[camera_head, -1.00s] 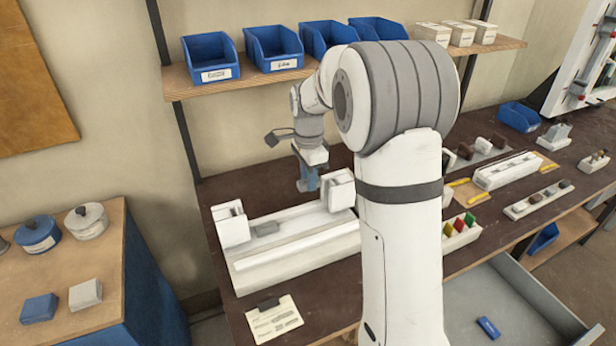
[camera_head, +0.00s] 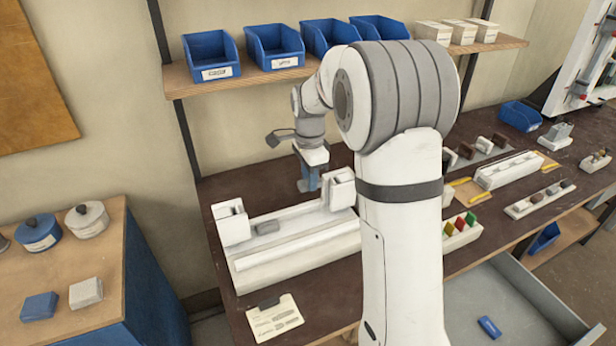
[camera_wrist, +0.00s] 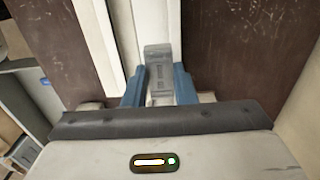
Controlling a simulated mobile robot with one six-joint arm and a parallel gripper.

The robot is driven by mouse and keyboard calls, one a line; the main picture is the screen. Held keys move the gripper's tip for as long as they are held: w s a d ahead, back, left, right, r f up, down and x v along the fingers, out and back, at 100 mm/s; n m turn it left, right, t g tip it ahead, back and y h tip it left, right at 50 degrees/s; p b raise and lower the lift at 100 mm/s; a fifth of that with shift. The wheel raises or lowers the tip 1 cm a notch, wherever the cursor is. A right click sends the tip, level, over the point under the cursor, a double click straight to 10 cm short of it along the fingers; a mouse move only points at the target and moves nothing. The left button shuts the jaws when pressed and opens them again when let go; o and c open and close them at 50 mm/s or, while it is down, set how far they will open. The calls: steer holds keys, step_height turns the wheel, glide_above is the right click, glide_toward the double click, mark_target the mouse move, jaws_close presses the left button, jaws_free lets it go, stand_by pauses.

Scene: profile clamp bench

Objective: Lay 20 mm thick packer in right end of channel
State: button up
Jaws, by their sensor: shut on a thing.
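The white clamp fixture (camera_head: 300,252) lies on the dark bench, with a channel along its top between an upright white jaw block (camera_head: 231,222) at the left and another (camera_head: 341,188) at the right. A grey block (camera_head: 267,227) lies in the left part of the channel. My gripper (camera_head: 308,186) is low over the right part of the channel, beside the right jaw block. In the wrist view, its blue fingers are shut on a grey marked packer (camera_wrist: 160,72). Whether this packer touches the channel floor I cannot tell.
A card (camera_head: 274,318) lies in front of the fixture. To the right are a rack of coloured pieces (camera_head: 460,232) and a second white channel (camera_head: 508,170). A shelf with blue bins (camera_head: 275,48) hangs behind. An open drawer (camera_head: 515,300) is at the lower right.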

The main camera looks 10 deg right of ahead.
steer(key=shift+f+b, duration=2.85)
steer(key=shift+f, duration=1.65)
steer(key=o, duration=1)
steer(key=shift+o, duration=0.2)
steer(key=shift+r+p, duration=2.85)
steer(key=shift+r, duration=1.2)
